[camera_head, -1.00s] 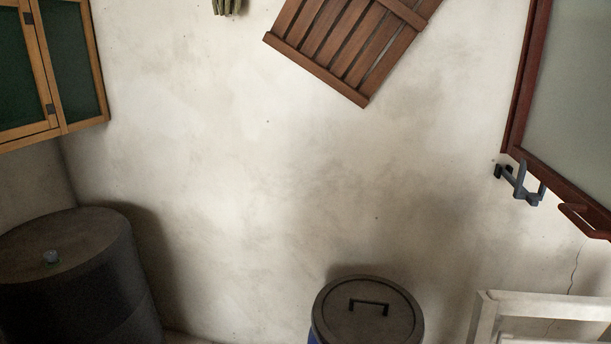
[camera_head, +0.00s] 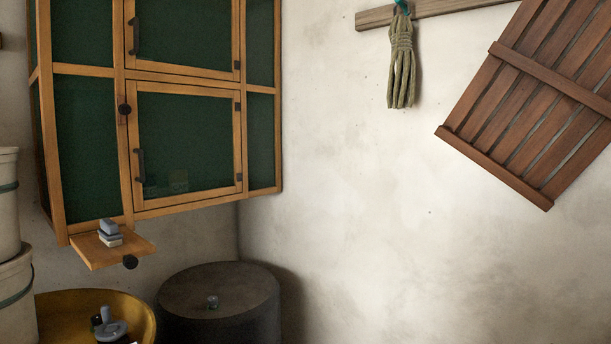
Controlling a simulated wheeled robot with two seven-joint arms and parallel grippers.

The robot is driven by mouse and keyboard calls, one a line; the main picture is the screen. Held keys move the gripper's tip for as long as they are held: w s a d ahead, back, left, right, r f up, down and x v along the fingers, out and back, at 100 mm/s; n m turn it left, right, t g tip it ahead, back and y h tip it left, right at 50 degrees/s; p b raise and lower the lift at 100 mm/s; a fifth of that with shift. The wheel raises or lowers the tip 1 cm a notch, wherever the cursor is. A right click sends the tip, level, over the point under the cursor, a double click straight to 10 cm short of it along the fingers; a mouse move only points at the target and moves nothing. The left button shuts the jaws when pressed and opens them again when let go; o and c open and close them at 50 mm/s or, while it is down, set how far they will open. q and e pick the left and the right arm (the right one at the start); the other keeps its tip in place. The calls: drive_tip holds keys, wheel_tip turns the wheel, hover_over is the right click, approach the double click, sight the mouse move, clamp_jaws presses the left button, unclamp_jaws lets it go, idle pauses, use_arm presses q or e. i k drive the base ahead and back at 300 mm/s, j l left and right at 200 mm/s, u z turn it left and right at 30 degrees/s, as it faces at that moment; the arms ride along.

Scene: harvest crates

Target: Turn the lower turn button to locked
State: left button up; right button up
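A wooden cabinet with dark green panels hangs on the wall at the left. Its lower door (camera_head: 188,87) looks closed and has a dark handle (camera_head: 140,165) on its left side. The lower turn button (camera_head: 124,109) is a small dark knob on the wooden post just left of this door, with a reddish patch below it. It is too small to tell which way it is turned. The upper door (camera_head: 186,18) is cut off by the top edge and also looks closed. Neither of my grippers is in view.
A small shelf (camera_head: 85,252) with grey blocks (camera_head: 110,232) juts out under the cabinet. A dark drum (camera_head: 220,285), a yellow round container (camera_head: 148,318) and pale stacked tubs (camera_head: 10,295) stand below. Rope (camera_head: 401,70) and a slatted wooden panel (camera_head: 490,107) hang at the right.

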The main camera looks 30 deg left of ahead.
sight(124, 109)
drive_tip(key=u, duration=1.85)
